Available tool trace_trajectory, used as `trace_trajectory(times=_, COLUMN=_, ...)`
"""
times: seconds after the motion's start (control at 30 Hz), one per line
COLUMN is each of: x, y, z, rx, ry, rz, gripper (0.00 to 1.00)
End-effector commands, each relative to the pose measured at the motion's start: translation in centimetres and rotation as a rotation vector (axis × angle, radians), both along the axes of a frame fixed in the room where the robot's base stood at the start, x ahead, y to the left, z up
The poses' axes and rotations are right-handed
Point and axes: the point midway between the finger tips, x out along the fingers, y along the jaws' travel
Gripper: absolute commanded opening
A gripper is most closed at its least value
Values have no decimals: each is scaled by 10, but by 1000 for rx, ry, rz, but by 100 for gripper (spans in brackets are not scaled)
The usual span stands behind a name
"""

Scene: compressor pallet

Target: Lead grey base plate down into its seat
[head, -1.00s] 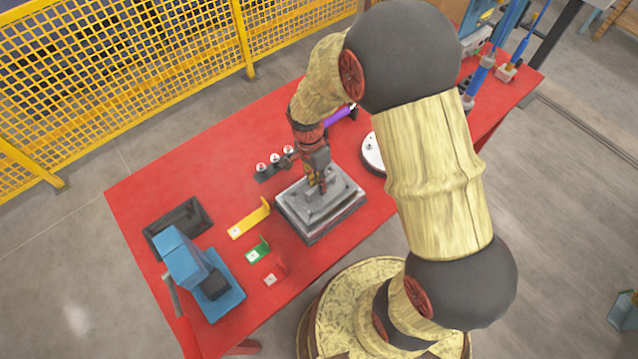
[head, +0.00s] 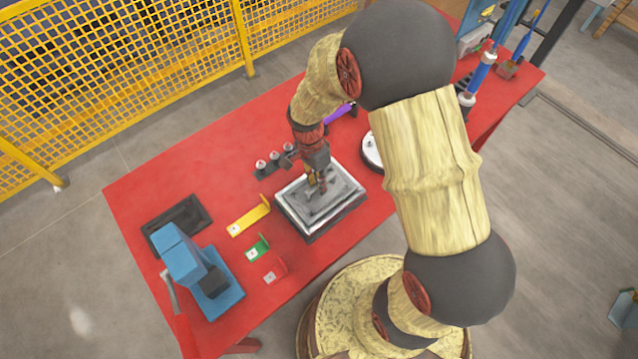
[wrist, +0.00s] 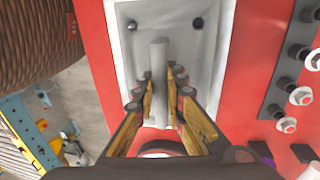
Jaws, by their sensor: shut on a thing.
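The grey base plate (head: 338,199) lies flat at the top of a grey block-like seat (head: 312,236) on the red table. Its edges look level with the seat's rim, but I cannot tell whether it touches the bottom. In the wrist view the plate (wrist: 195,60) shows two dark round spots near its far corners and an upright grey rib (wrist: 159,60) in the middle. My gripper (head: 321,188) is above the plate, pointing down. In the wrist view its fingers (wrist: 162,100) are shut on this rib from both sides. The fingers hide the plate's near part.
A dark bar with several bolts (head: 275,160) stands just behind the seat. Yellow (head: 250,217), green (head: 258,249) and red (head: 275,271) brackets lie to the left. A blue press-like device (head: 190,262) and a black tray (head: 180,225) are farther left. A white round part (head: 372,154) is at right.

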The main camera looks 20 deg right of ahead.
Motion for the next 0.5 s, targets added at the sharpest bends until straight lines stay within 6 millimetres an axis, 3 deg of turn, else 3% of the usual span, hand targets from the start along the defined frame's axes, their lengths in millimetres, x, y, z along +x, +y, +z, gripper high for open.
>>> trace_trajectory(times=0.13, x=1, y=0, z=-2, rx=0, ry=-1, rz=0, gripper=0)
trace_trajectory(times=0.17, x=1, y=0, z=-2, rx=0, ry=-1, rz=0, gripper=14)
trace_trajectory(times=0.5, x=0, y=0, z=-2, rx=0, ry=-1, rz=0, gripper=33)
